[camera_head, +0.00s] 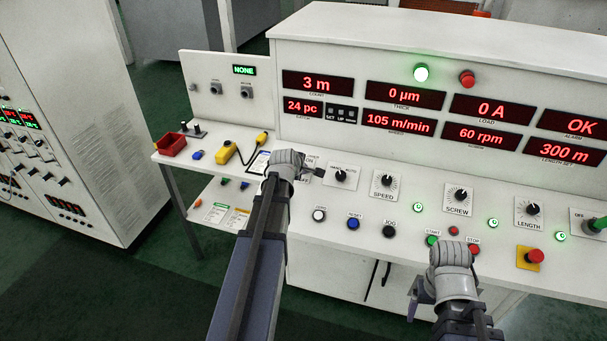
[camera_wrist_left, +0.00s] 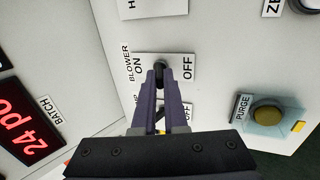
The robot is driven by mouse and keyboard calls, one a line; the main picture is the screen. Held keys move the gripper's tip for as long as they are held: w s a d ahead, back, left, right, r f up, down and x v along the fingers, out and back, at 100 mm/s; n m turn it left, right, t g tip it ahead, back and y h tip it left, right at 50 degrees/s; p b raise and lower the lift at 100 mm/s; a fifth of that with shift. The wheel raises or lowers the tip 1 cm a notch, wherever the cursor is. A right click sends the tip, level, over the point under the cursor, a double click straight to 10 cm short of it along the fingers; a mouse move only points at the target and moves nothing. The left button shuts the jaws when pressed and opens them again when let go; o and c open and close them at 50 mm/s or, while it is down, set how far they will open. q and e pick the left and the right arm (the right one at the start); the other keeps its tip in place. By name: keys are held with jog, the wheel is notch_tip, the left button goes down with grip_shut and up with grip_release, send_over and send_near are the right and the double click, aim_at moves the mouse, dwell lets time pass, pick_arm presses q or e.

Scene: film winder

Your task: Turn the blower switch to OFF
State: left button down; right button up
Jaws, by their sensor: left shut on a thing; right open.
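The blower switch (camera_wrist_left: 159,66) is a small black knob on a white plate (camera_wrist_left: 183,67) marked BLOWER, with ON on the left and OFF on the right in the left wrist view. My left gripper (camera_wrist_left: 159,78) is shut on this knob, with a purple finger on each side of it. The fingers hide much of the knob, so I cannot tell which mark it points to. In the head view my left arm covers most of the switch. My right gripper (camera_head: 421,293) is open and empty in front of the panel's front edge, below the START and STOP buttons.
The SPEED knob (camera_head: 386,181) and other dials line the panel to the right. A red emergency button (camera_head: 534,256) is at the right. A red bin (camera_head: 170,144) stands on the left shelf.

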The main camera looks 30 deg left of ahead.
pick_arm(q)
jog(key=shift+s+d+f+t+b, duration=0.1)
jog(key=shift+s+f+t+b, duration=0.1)
jog(key=shift+t+b, duration=0.4)
jog(key=c, duration=1)
grip_release()
jog(key=shift+o, duration=0.2)
jog(key=p+v, duration=0.4)
jog(key=v, duration=0.3)
jog(key=shift+s+r+p, duration=0.25)
jog(key=shift+r+p, duration=0.05)
jog(key=shift+d, duration=0.1)
